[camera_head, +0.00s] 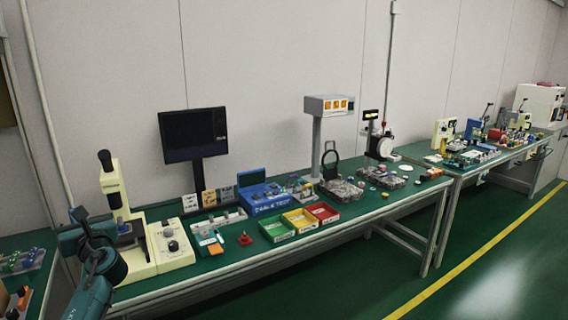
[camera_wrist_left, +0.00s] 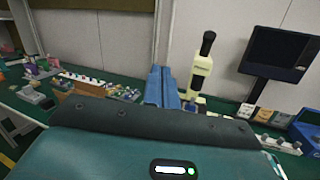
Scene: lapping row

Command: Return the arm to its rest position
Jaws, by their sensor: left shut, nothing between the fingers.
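My left arm, teal and dark, comes in at the lower left of the head view. Its left gripper (camera_head: 78,213) is raised just left of the cream microscope (camera_head: 136,228). In the left wrist view the two blue fingers of the left gripper (camera_wrist_left: 161,73) are together with nothing between them. They point toward the wall, and the microscope (camera_wrist_left: 201,68) stands just to their right. My right gripper is in neither view.
The green bench (camera_head: 240,258) carries a monitor (camera_head: 193,135), a blue box (camera_head: 262,199), green (camera_head: 277,230), yellow (camera_head: 300,221) and red (camera_head: 322,212) bins, and a lamp unit (camera_head: 328,105). Another bench (camera_head: 470,165) stands further right. The floor (camera_head: 455,250) in front is clear.

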